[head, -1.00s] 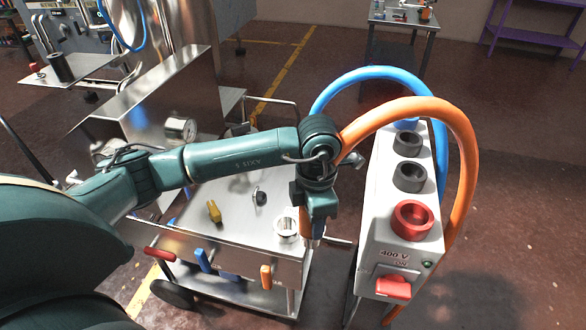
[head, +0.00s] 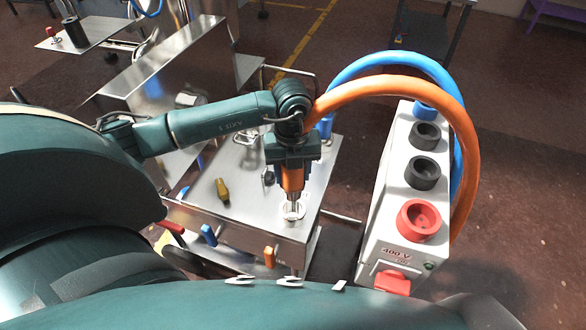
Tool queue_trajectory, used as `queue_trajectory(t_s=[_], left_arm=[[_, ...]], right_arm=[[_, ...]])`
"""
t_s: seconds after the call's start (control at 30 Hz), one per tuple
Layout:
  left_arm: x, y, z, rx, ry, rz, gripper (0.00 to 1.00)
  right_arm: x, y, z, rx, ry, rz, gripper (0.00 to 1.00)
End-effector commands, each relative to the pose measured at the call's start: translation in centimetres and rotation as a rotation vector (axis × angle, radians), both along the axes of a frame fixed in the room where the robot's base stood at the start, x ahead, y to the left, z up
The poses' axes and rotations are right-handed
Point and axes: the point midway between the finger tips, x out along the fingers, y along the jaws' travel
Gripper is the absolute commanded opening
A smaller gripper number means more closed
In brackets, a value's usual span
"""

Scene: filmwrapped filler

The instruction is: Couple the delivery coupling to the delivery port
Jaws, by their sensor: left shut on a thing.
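My left gripper (head: 292,160) is shut on the orange delivery coupling (head: 292,178), which points down, roughly upright, with a silver tip. The orange hose (head: 400,84) rises from behind the gripper and arcs to the right. Below the tip is a round steel port (head: 291,213) on the front right of the cart's top, which I take as the delivery port. The tip is at the port's mouth; I cannot tell whether it is inside or just above. The gripper hides the coupling's upper part. My right gripper is not in view.
The steel cart (head: 210,190) carries a brass-coloured fitting (head: 223,191) and has blue and orange levers (head: 269,257) in front. A white 400 V cabinet (head: 400,190) with black and red sockets stands to the right. A blue hose (head: 370,60) arcs behind the orange one.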

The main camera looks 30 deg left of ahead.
Motion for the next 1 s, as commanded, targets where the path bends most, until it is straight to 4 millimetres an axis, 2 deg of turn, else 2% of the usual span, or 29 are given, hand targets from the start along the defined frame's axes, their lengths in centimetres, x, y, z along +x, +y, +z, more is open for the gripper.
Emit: queue_trajectory(t_s=[0.17,1.0], left_arm=[[0.3,0.1,0.2,-0.003,0.0,-0.004,0.09],[0.2,0.1,-4.7,-0.003,0.002,-0.006,0.09]], right_arm=[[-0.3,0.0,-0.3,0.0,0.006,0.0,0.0],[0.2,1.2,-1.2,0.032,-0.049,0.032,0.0]])
